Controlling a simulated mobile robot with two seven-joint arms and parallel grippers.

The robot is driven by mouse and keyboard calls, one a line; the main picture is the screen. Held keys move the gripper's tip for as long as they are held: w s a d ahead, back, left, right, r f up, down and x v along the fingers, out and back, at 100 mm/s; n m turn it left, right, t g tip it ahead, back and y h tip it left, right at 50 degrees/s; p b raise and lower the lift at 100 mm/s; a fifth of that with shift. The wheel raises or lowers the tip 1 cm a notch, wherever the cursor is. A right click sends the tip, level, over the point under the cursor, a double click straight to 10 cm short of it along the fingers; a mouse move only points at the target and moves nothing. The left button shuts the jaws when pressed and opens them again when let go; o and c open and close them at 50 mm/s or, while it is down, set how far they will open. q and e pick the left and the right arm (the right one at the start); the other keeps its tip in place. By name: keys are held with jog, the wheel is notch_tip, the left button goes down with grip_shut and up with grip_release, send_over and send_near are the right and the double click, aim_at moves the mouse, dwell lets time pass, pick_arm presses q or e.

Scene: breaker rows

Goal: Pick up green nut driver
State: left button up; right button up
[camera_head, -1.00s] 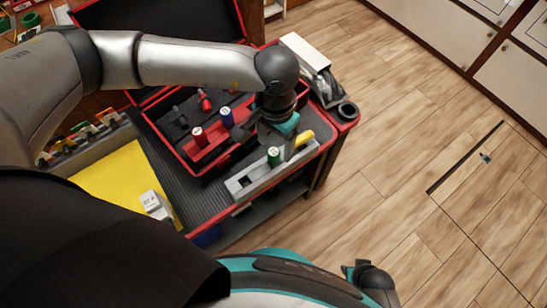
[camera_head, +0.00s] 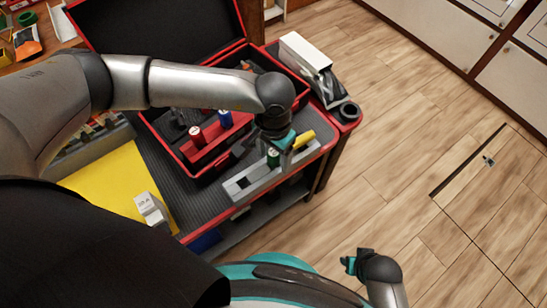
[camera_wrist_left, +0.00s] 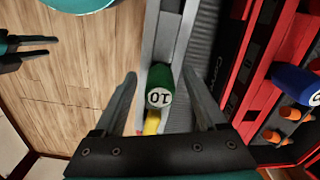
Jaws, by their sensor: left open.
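The green nut driver (camera_head: 273,157) stands in a slot of the grey holder (camera_head: 240,188) on the cart's front right corner; its round white end marked 10 faces up in the left wrist view (camera_wrist_left: 160,97). My left gripper (camera_head: 279,146) is above it at the holder. In the left wrist view its open fingers (camera_wrist_left: 160,76) lie on either side of the green handle, with gaps, not shut on it. My right gripper (camera_head: 349,266) is low by my base, away from the cart; its two fingers show apart at the left wrist view's left edge (camera_wrist_left: 35,48).
A yellow driver (camera_head: 303,139) sits right beside the green one in the holder. Red (camera_head: 196,134) and blue (camera_head: 225,118) drivers stand in the red-rimmed toolbox behind. A white box (camera_head: 305,54) and a yellow sheet (camera_head: 110,180) flank it.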

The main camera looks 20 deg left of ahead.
pick_arm(q)
grip_shut()
dwell(0.6)
